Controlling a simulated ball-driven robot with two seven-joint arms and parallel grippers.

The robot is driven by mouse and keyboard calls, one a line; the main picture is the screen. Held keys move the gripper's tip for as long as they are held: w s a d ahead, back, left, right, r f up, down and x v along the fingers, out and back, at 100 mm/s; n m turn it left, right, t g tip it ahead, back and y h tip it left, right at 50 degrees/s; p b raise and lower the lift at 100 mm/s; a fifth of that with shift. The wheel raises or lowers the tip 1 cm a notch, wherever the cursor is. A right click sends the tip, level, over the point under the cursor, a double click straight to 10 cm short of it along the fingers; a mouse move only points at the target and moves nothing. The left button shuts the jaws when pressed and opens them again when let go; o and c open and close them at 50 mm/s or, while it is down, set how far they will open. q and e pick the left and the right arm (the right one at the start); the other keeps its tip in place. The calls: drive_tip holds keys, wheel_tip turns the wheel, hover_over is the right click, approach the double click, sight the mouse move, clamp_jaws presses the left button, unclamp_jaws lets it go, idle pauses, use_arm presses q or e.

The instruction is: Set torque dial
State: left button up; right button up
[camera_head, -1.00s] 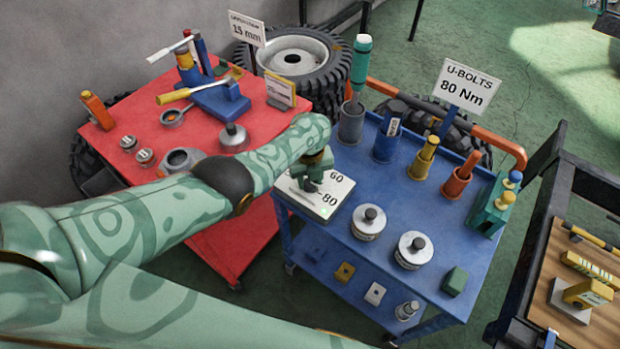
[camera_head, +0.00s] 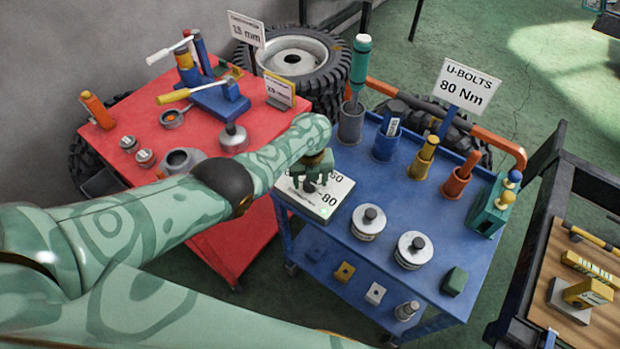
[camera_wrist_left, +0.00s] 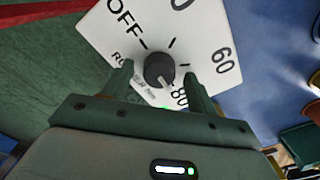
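The torque dial is a white plate (camera_head: 322,205) on a box at the near-left corner of the blue cart. Its black round knob (camera_wrist_left: 159,69) shows in the left wrist view, ringed by OFF, 60 and 80; one more number is cut off. The knob's pale pointer lies toward the 80 side, and a small green light shows near 80. My left gripper (camera_wrist_left: 160,86) is open over the plate, a finger on each side of the knob with gaps between. It also shows in the head view (camera_head: 311,179). My right gripper is not in view.
A sign (camera_head: 466,87) reads U-BOLTS 80 Nm. The blue cart (camera_head: 400,195) holds two round metal weights (camera_head: 368,222), several tools in cups and a teal block (camera_head: 492,208). A red cart (camera_head: 228,245) with tools stands left, under my arm. A wooden-topped bench (camera_head: 590,265) is right.

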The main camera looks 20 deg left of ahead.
use_arm(q)
drive_tip(key=shift+r, duration=0.1)
wheel_tip(320, 180, up, 16)
drive_tip(key=p, duration=1)
